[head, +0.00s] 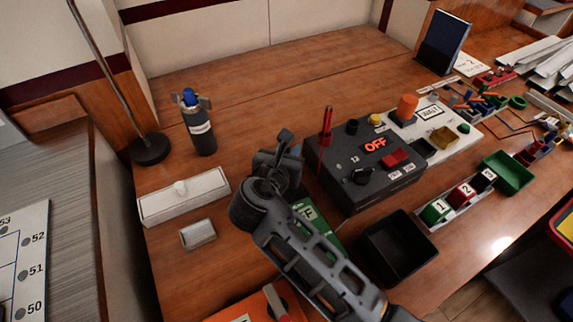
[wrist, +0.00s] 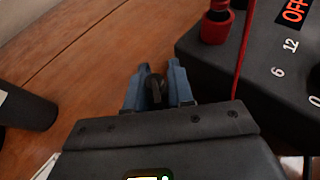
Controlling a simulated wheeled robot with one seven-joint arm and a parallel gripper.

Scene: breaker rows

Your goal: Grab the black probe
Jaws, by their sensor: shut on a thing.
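The black probe (head: 285,136) sticks up from my gripper (head: 279,163) in the head view, left of the dark control box. In the wrist view my gripper's blue fingers (wrist: 157,86) are shut on the probe (wrist: 155,86), whose dark end shows between them. The gripper hides the rest of the probe. The red probe (head: 326,140) stands upright at the left side of the control box (head: 368,165). Its red handle also shows at the top of the wrist view (wrist: 216,22).
The box has a lit red "OFF" display (head: 375,145). A dark bottle with a blue top (head: 199,125) stands at the back left. A white case (head: 183,199) and a small tray (head: 198,234) lie left of my arm. An empty black bin (head: 398,248) is at the front. The back table is clear.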

